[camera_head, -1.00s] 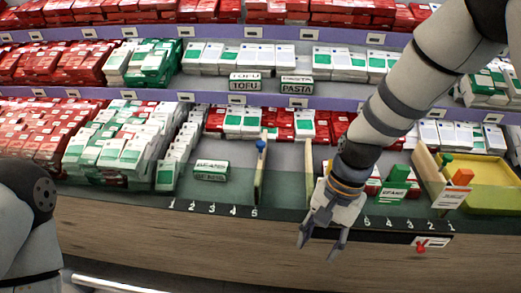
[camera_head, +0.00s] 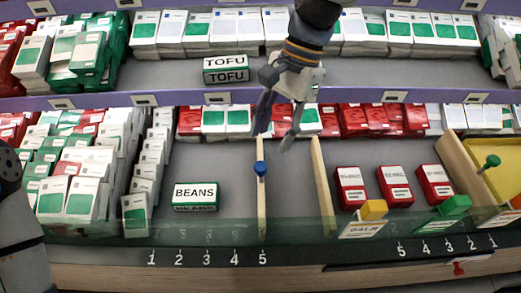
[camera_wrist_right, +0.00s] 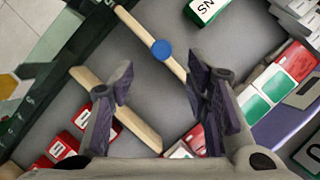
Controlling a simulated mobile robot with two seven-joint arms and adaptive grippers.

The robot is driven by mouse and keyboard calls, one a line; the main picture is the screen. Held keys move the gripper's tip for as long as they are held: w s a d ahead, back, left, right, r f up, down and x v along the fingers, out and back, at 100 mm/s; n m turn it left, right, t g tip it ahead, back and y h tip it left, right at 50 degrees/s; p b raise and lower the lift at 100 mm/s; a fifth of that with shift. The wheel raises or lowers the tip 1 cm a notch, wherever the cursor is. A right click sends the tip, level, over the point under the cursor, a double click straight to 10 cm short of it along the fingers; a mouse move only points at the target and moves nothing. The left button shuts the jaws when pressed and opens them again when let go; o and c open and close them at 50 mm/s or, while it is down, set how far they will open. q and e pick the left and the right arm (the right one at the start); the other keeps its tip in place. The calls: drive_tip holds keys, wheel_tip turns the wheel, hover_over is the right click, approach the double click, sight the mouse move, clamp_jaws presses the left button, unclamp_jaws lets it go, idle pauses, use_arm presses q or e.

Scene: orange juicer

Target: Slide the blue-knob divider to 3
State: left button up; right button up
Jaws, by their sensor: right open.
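The blue-knob divider (camera_head: 262,215) is a thin wooden board standing on the lower shelf, with its front end at the 5 of the left number scale (camera_head: 207,259). Its blue knob (camera_head: 261,168) sits on its top edge and shows in the right wrist view (camera_wrist_right: 161,49). The 3 is to the left of the divider. My right gripper (camera_head: 272,139) is open and empty, pointing down above the back part of the divider, behind the knob. In the wrist view its fingers (camera_wrist_right: 160,84) are spread, with the knob beyond the tips.
A BEANS box (camera_head: 195,196) lies left of the divider, with bare shelf between. A second wooden divider (camera_head: 322,188) stands to the right. Red boxes (camera_head: 390,186) stand further right. A TOFU box (camera_head: 226,69) is on the upper shelf.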

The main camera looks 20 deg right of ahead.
sight(261, 165)
drive_tip(key=x, duration=0.7)
drive_tip(key=shift+a+f, duration=0.1)
drive_tip(key=shift+f, duration=0.2)
drive_tip(key=shift+c, duration=0.4)
clamp_jaws()
